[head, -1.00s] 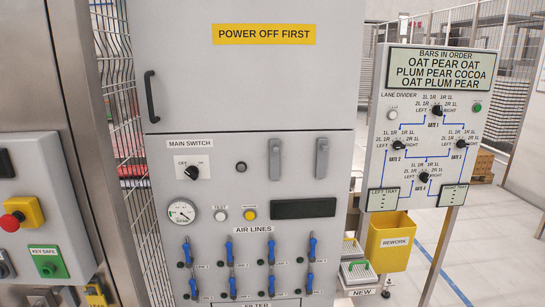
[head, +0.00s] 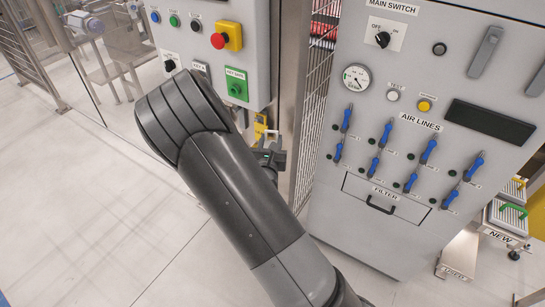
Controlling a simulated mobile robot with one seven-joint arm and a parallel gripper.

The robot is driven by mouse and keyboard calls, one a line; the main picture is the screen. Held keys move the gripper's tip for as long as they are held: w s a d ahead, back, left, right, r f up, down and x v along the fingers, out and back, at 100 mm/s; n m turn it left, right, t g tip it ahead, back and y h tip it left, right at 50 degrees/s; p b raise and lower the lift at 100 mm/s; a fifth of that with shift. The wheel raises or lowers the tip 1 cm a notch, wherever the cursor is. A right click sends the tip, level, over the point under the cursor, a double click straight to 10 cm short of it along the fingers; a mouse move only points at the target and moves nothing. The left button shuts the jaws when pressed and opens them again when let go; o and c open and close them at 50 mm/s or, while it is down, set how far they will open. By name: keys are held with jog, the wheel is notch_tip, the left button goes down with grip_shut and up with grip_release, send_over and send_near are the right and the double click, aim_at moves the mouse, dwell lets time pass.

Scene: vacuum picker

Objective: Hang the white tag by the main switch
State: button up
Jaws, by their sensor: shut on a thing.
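The main switch (head: 383,39) is a black knob on a white plate at the upper right, under its MAIN SWITCH label. Its pointer is towards OFF. My gripper (head: 270,154) is near the centre, at the lower right of the control box and beside a small yellow holder (head: 260,126). It is well left of and below the switch. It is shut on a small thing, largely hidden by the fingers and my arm.
Blue air-line levers (head: 388,133) stick out below the switch. The control box (head: 205,45) has a green key safe (head: 236,85). The floor at left is clear.

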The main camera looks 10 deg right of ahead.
jog(key=s+d+r+m+g+h, duration=0.15)
jog(key=d+r, duration=0.25)
jog(key=d, duration=0.4)
jog(key=s+d+r+m+g+h, duration=0.1)
jog(key=d+r+m+h, duration=0.2)
jog(key=d, duration=0.5)
jog(key=m+g+h, duration=0.4)
jog(key=g+h, duration=0.1)
jog(key=g, duration=0.1)
send_near(490, 45)
jog(key=shift+n+t, duration=0.25)
jog(key=shift+s+x, duration=0.15)
jog(key=shift+x, duration=1.3)
jog(key=shift+s+x, duration=0.1)
jog(key=shift+x, duration=2.2)
jog(key=shift+w+f, duration=0.1)
